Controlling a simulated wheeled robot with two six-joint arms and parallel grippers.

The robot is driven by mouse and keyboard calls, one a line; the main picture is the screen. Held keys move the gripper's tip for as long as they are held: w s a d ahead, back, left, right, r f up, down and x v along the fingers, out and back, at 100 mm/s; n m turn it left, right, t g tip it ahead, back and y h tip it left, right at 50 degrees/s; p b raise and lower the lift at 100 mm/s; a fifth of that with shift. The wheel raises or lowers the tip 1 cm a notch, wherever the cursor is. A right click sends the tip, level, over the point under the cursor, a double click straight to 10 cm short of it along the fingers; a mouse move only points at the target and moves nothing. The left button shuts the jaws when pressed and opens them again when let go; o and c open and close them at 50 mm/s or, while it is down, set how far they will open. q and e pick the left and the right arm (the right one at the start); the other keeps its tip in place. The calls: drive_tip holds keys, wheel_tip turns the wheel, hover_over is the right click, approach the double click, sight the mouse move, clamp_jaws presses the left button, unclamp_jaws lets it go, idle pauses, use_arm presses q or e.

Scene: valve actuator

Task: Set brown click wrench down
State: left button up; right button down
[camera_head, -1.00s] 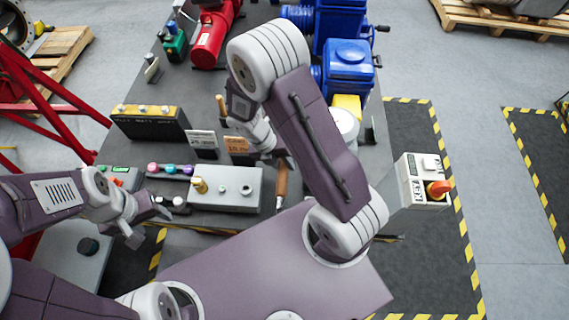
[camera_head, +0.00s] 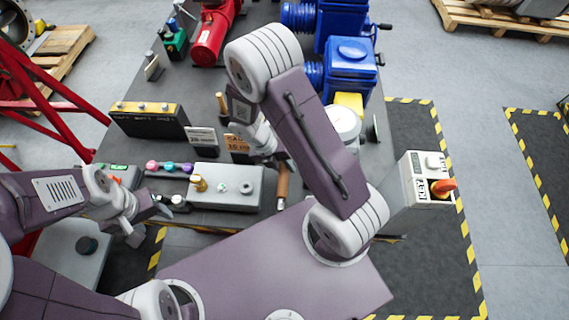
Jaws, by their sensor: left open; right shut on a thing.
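The brown click wrench (camera_head: 282,184) shows its brown handle on the dark bench, right of a grey block. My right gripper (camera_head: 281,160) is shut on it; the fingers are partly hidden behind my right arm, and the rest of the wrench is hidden. The handle's lower end appears close to the bench top; I cannot tell whether it touches. My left gripper (camera_head: 150,222) is open and empty in front of the bench's left side.
The grey block (camera_head: 232,186) with a brass fitting stands on the bench. Small signs (camera_head: 203,140) and a yellow-topped black box (camera_head: 150,122) stand behind it. Blue valve actuators (camera_head: 349,70) and a red one (camera_head: 212,38) are farther back. A key box (camera_head: 428,180) is at right.

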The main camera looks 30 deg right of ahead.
wheel_tip(320, 180, down, 2)
drive_tip(key=shift+w+f+b, duration=0.1)
drive_tip(key=shift+f+b, duration=0.1)
drive_tip(key=shift+b, duration=0.3)
drive_tip(key=shift+r, duration=0.1)
drive_tip(key=shift+p, duration=0.35)
idle(0.6)
drive_tip(key=shift+p, duration=0.3)
idle(0.4)
drive_tip(key=shift+p, duration=0.35)
